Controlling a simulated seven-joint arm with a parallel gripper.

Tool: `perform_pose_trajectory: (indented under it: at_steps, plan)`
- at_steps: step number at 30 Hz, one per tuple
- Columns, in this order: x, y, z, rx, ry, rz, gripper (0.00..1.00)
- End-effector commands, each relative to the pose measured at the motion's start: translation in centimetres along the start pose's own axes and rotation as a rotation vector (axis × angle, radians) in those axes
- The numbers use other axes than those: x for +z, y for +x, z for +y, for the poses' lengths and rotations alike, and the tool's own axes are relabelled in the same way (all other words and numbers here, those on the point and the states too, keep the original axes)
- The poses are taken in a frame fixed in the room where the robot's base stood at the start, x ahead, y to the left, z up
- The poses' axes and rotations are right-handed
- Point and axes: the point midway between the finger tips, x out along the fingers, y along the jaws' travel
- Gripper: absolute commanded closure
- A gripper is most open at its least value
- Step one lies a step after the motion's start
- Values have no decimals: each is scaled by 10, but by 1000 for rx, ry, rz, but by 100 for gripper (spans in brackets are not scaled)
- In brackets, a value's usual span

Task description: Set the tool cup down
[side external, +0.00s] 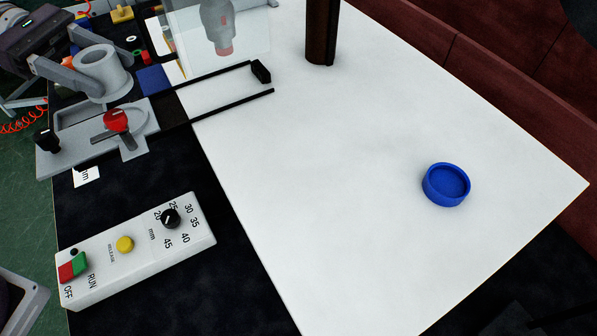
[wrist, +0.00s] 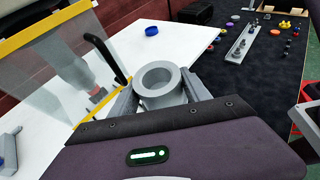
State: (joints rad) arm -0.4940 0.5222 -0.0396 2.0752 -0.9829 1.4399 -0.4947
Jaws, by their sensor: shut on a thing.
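The tool cup is a grey, thick-walled, open-topped cup (side external: 103,68), upright or nearly so, over the dark surface at the upper left of the side external view. My gripper (side external: 92,75) is shut on it, one finger on each side. In the wrist view the cup (wrist: 158,78) sits between the two grey fingers of my gripper (wrist: 160,92), its round opening facing up and seemingly empty. Its underside is hidden, so I cannot tell whether it touches anything below.
A grey fixture with a red knob (side external: 117,121) is just below the cup. A control box (side external: 140,250) lies in front. A clear guard panel (wrist: 50,75) stands close by. A blue round dish (side external: 446,185) sits on the mostly clear white table (side external: 320,170).

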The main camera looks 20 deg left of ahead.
Motion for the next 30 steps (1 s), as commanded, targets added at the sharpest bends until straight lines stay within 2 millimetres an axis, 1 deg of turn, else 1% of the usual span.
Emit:
perform_pose_trajectory:
  at_steps: [1, 5, 6, 10, 12, 14, 15, 17, 18, 20, 21, 23, 24, 26, 27, 30]
  plan:
    - [12, 14, -13, -52, 25, -2, 100]
    - [40, 49, -51, -195, 86, -4, 100]
    - [47, 59, -64, -241, 105, -4, 100]
    - [64, 91, -102, -388, 164, -2, 100]
    - [68, 111, -119, -470, 197, 1, 100]
    - [68, 131, -128, -536, 223, 2, 100]
    - [65, 146, -131, -571, 238, 3, 100]
    - [61, 168, -132, -609, 255, 3, 100]
    - [58, 182, -130, -625, 265, 4, 100]
    - [53, 205, -127, -642, 276, 4, 100]
    - [50, 221, -125, -649, 282, 3, 100]
    - [46, 247, -121, -651, 287, 1, 100]
    - [45, 265, -119, -649, 288, -1, 100]
    - [44, 293, -115, -638, 284, -4, 100]
    - [44, 310, -112, -626, 281, -5, 100]
    - [46, 342, -107, -595, 266, -8, 100]
